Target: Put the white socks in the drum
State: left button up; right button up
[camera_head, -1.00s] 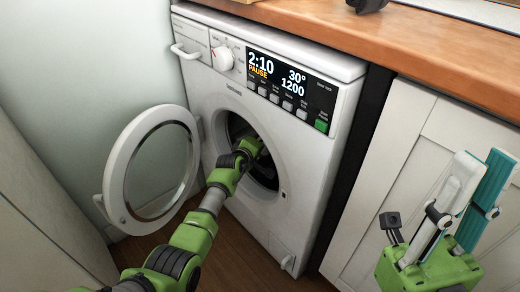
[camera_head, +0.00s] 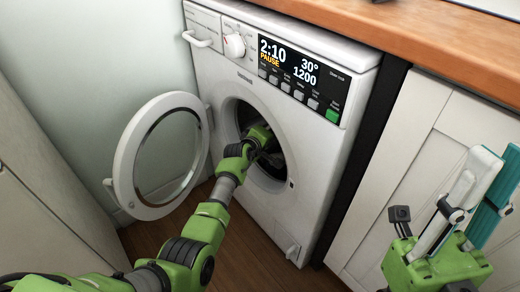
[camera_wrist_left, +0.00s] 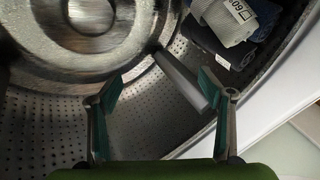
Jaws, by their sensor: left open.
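The washing machine's drum (camera_wrist_left: 60,135) is dented metal with small holes; its round opening also shows in the head view. My left gripper (camera_wrist_left: 160,95) is inside the drum, with its two teal-padded fingers apart and nothing between them. A pale grey-white folded cloth (camera_wrist_left: 228,18) with a printed label lies among dark cloth at the upper right of the wrist view, beyond the right finger. I cannot tell whether it is the white socks. In the head view the left fingers are hidden in the opening. My right gripper (camera_head: 490,175) is raised at the right, its fingers overlapping from this angle.
The round door (camera_head: 128,185) stands open to the left of the opening. The washing machine (camera_head: 330,150) shows PAUSE on its display. A wooden counter (camera_head: 430,45) runs above, and white cupboard doors (camera_head: 395,180) are on the right. Dark wooden floor lies below.

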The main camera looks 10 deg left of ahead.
pick_arm(q)
jog(key=s+a, duration=0.2)
jog(key=s, duration=1)
jog(key=shift+a, duration=0.4)
jog(key=shift+s, duration=0.15)
